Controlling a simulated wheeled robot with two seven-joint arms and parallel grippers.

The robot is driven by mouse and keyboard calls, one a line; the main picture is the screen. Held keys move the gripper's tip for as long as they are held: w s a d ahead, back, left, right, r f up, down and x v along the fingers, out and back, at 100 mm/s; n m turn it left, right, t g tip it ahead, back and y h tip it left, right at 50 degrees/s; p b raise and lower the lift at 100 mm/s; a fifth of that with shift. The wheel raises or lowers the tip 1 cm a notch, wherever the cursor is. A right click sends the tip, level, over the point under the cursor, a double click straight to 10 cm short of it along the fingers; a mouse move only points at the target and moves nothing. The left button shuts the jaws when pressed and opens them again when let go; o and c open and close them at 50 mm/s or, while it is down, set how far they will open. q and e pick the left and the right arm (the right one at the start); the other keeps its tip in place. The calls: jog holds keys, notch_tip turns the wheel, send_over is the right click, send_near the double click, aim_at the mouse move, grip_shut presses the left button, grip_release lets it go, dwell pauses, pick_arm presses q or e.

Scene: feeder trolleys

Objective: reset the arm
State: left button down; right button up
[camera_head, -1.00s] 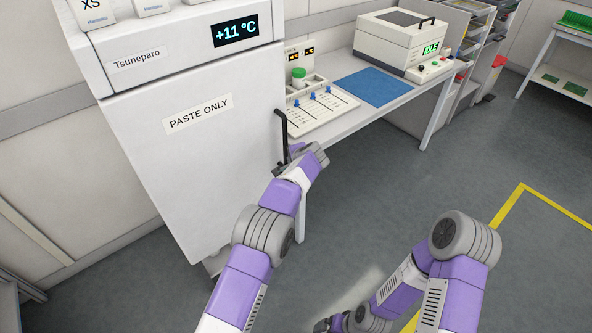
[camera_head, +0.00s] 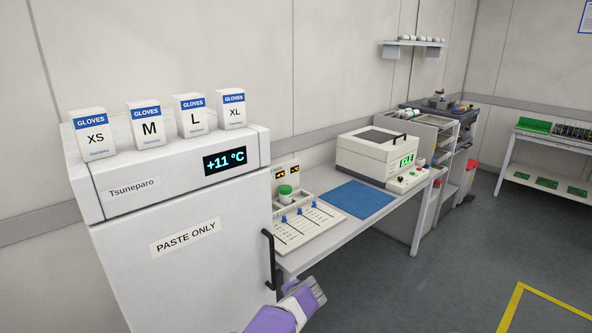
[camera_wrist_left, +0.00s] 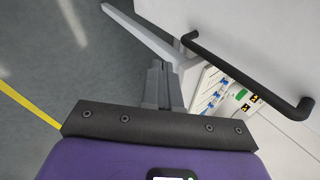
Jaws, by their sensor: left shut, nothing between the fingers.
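My left arm (camera_head: 275,318) comes in at the bottom of the head view, its wrist close to the black handle (camera_head: 269,262) of the white paste fridge (camera_head: 180,285). In the left wrist view my left gripper (camera_wrist_left: 158,84) is shut and empty. The handle (camera_wrist_left: 245,72) runs to the right of the fingertips, apart from them in that picture. The fridge door looks closed. My right arm and gripper are outside the head view.
Several glove boxes (camera_head: 146,125) stand on the fridge. Open grey floor (camera_head: 440,270) lies at right.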

pick_arm(q)
jog(key=s+a+f+n+g+h+p, duration=0.1)
jog(key=s+a+f+n+g+h, duration=0.15)
jog(key=s+f, duration=0.65)
jog(key=s+a+f+n+g+h, duration=0.2)
jog(key=s+a+f+n+g, duration=0.15)
jog(key=s+f, duration=0.5)
jog(key=s+f+n+h, duration=0.1)
jog(key=s+n, duration=0.3)
jog(key=s, duration=0.6)
jog(key=s+a+f+n+h+p, duration=0.1)
jog(key=s+n, duration=0.4)
jog(key=s, duration=0.6)
jog(key=shift+a+f+g+h, duration=0.3)
jog(key=shift+f+h, duration=0.05)
jog(key=shift+f, duration=0.55)
